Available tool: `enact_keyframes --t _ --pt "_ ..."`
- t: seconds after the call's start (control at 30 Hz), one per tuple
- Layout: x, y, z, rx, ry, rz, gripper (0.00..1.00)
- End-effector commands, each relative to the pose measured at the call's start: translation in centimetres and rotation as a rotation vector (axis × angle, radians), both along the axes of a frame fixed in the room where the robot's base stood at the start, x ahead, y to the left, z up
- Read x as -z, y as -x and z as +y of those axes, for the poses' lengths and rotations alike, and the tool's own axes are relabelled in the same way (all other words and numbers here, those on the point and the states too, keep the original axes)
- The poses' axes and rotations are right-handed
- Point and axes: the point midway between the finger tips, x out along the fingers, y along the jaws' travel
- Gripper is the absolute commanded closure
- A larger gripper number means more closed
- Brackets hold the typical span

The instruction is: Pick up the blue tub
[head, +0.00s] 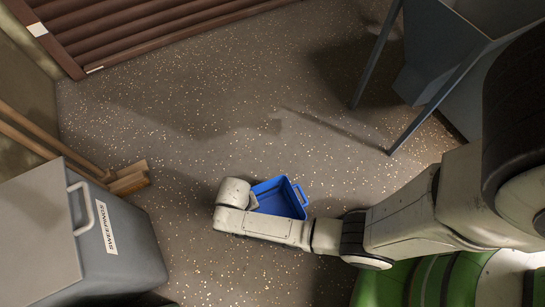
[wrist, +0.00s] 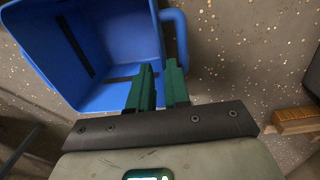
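The blue tub (head: 282,198) is an open box with a handle on its right side in the head view. It is below the end of my arm, which hides its left part. In the wrist view the tub (wrist: 95,45) fills the upper left, with a looped handle (wrist: 180,40) on its right side. My gripper (wrist: 160,80) has two green fingers with only a narrow gap between them. The tub's side wall runs into this gap; the left finger is on the inner side and the right one is by the handle. The fingers appear shut on this wall.
A grey sweepings bin (head: 110,228) stands at the left, with wooden pieces (head: 128,178) behind it. A brown slatted panel (head: 130,35) is at the top left. A grey hopper on legs (head: 440,75) is at the upper right. The speckled floor between is clear.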

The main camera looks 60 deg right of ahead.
Motion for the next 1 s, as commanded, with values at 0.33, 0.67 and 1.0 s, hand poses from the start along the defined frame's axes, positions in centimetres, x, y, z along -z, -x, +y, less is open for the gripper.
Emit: enact_keyframes --t 0.33,0.67,1.0 --pt "3.9 0.1 0.3 -0.001 0.000 0.000 0.83" --pt "5.0 0.2 0.2 0.000 0.000 -0.001 0.83" --pt "5.0 0.2 0.2 0.000 -0.001 -0.001 1.00"
